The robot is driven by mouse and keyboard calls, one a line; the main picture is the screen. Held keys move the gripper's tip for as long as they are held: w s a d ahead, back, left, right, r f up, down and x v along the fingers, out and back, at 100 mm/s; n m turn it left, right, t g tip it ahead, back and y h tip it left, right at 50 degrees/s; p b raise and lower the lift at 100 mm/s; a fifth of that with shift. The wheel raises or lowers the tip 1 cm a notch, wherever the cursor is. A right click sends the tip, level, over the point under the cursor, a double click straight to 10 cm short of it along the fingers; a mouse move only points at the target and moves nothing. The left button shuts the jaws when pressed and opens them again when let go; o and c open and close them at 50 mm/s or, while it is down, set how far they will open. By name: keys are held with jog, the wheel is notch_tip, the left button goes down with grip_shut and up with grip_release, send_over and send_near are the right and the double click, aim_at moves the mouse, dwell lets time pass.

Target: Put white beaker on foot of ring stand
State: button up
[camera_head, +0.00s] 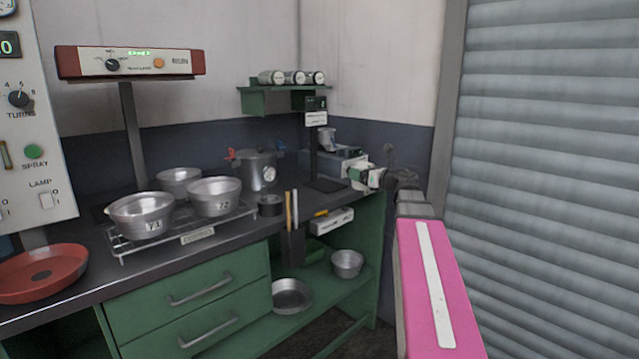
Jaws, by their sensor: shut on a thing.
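My gripper (372,178) is at the end of my pink arm, above the right end of the dark bench top. It is shut on a small, pale thing that seems to be the white beaker (359,173); the fingers and the thing are small and hard to separate here. A black upright post (314,150) with a white label looks like the ring stand. Its flat dark foot (327,185) lies on the bench, just left of my gripper. The foot looks bare. I cannot tell how high the held thing is above the bench.
A grey box (345,156) with a small metallic vessel (327,138) on it stands behind the post. A lidded pot (257,170) and a rack (190,240) of numbered pans stand to the left. A green shelf (285,98) hangs above. A shutter (560,160) is at right.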

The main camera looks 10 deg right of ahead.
jog(key=x, duration=1.8)
jog(key=shift+d, duration=0.1)
jog(key=shift+f, duration=1.75)
jog(key=shift+f, duration=0.15)
jog(key=o, duration=0.8)
jog(key=shift+o, duration=0.2)
jog(key=shift+s+r, duration=0.1)
jog(key=shift+r, duration=0.1)
jog(key=v, duration=1.2)
